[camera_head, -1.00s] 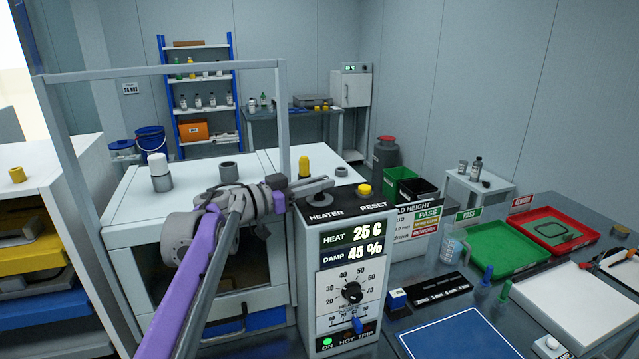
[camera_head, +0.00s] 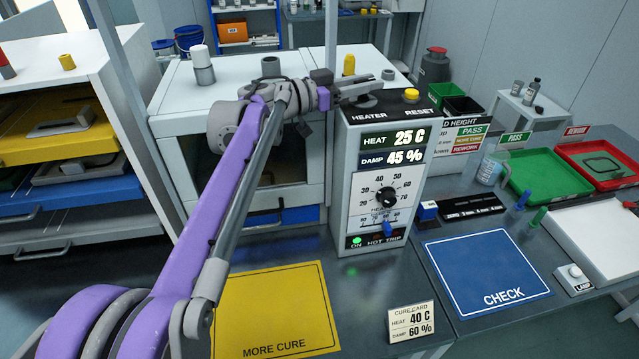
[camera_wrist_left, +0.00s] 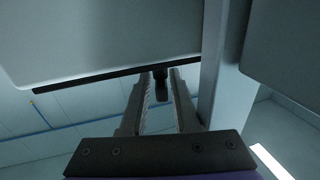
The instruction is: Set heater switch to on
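The heater control box (camera_head: 385,185) is a pale box with a dark top edge marked HEATER and RESET. My left gripper (camera_head: 355,92) is at the box's top, above the HEATER label, and hides the switch there in the head view. In the left wrist view, the two fingers (camera_wrist_left: 162,98) stand apart with a small dark peg (camera_wrist_left: 160,84) between them, probably the switch lever. Firm contact cannot be made out. My right gripper is out of view.
A yellow reset button (camera_head: 411,95) sits right of the gripper on the same top. A white oven (camera_head: 265,120) stands behind my left arm.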

